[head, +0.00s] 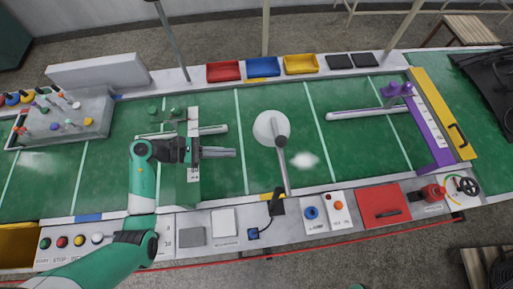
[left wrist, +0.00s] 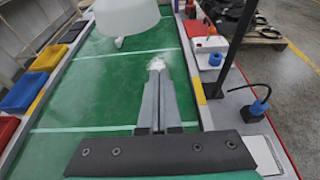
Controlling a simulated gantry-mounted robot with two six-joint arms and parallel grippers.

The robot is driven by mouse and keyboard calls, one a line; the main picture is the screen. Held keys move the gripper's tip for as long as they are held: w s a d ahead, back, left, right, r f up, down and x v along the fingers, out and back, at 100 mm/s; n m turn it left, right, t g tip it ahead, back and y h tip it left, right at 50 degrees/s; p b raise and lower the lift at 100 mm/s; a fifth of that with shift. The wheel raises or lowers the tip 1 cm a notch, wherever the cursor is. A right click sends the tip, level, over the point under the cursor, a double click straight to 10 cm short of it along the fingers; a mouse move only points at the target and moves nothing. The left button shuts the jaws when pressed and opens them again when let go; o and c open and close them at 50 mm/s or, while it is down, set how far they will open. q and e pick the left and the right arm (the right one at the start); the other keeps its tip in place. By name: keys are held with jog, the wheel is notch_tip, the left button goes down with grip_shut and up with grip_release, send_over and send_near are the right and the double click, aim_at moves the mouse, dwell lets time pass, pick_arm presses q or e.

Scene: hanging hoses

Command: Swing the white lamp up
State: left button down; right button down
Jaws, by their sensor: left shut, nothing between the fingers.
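The white lamp (head: 266,127) has a round shade on a grey arm (head: 284,170) that rises from a dark mount at the bench's front edge. Its shade hangs over the green bench top. In the left wrist view the white shade (left wrist: 125,14) is at the top, with a small bulb under it. My left gripper (head: 234,153) is shut and empty, left of the lamp and apart from it. In the left wrist view its fingertips (left wrist: 157,66) are together, below and right of the shade. My right gripper is in neither view.
Red (head: 223,71), blue (head: 262,67) and yellow (head: 301,64) bins line the back edge. A purple fixture (head: 426,134) stands at the right. A red panel (head: 385,205) and button boxes line the front edge. Green surface around the lamp is mostly clear.

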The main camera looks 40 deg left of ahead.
pick_arm(q)
jog(key=b+x, duration=0.2)
jog(key=x, duration=0.8)
notch_tip(320, 180, up, 4)
jog(key=shift+r+p, duration=0.1)
jog(key=shift+p, duration=0.75)
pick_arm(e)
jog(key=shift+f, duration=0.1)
